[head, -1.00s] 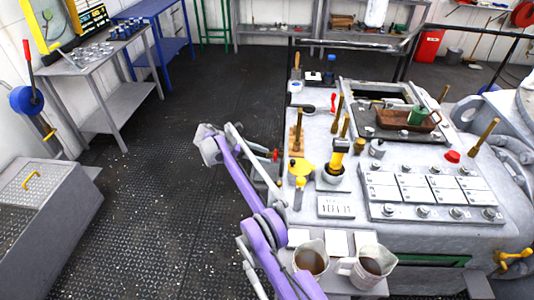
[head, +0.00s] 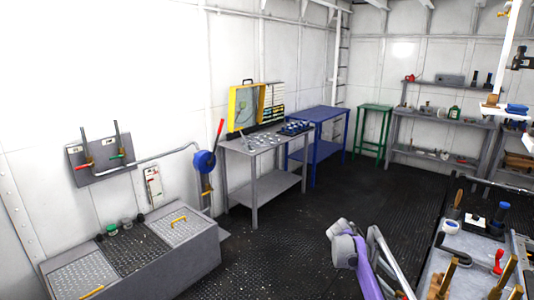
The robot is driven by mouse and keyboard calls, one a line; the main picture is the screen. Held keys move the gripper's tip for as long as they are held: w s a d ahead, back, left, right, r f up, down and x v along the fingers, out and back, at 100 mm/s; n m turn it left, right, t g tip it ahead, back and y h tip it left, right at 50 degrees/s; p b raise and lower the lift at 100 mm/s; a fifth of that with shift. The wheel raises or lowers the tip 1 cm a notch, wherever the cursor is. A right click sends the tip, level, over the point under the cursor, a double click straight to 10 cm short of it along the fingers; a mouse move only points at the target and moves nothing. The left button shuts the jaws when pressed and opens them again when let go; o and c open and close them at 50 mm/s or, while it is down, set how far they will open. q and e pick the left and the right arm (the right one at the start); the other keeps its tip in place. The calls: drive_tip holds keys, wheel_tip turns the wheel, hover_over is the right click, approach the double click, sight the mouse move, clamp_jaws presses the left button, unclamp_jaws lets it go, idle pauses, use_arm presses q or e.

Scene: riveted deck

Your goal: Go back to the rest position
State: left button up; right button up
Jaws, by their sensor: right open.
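My right arm (head: 366,278) comes in at the bottom, right of the middle, with a purple link. Its grey end (head: 345,246) is over the dark deck, left of the grey bench. Grey bars run beside the purple link and leave the picture at the bottom edge. My right gripper is open, with nothing seen held in it; its fingertips are hard to make out. My left gripper is not in view.
The grey bench (head: 445,262) with upright handles is at the lower right. A low metal chest (head: 190,262) stands at the lower left. A grey table (head: 262,146), blue table (head: 322,118) and green stand (head: 375,110) line the wall. The deck (head: 275,255) between is clear.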

drive_tip(key=s+a+r+m+t+y+p, duration=0.1)
drive_tip(key=s+a+r+m+t+y, duration=0.1)
drive_tip(key=s+a+r, duration=0.4)
drive_tip(key=s+a+r+m+t+y, duration=0.25)
drive_tip(key=s+a, duration=0.25)
drive_tip(key=s, duration=0.3)
drive_tip(key=s+a+f+m+t+y, duration=0.1)
drive_tip(key=s+a+f+m, duration=0.1)
drive_tip(key=s, duration=0.5)
drive_tip(key=s+a+f+m+t+y+p, duration=0.1)
drive_tip(key=s+a+f+m+t+y, duration=0.1)
drive_tip(key=s+a, duration=0.2)
drive_tip(key=s+a+f+m+t+y, duration=0.1)
drive_tip(key=s+a+f+m, duration=0.1)
drive_tip(key=s, duration=0.8)
drive_tip(key=shift+s+a+f+p, duration=0.2)
drive_tip(key=shift+a+f+p, duration=0.25)
drive_tip(key=shift+a, duration=0.6)
drive_tip(key=shift+f+t+y, duration=0.1)
drive_tip(key=shift+t+y, duration=0.15)
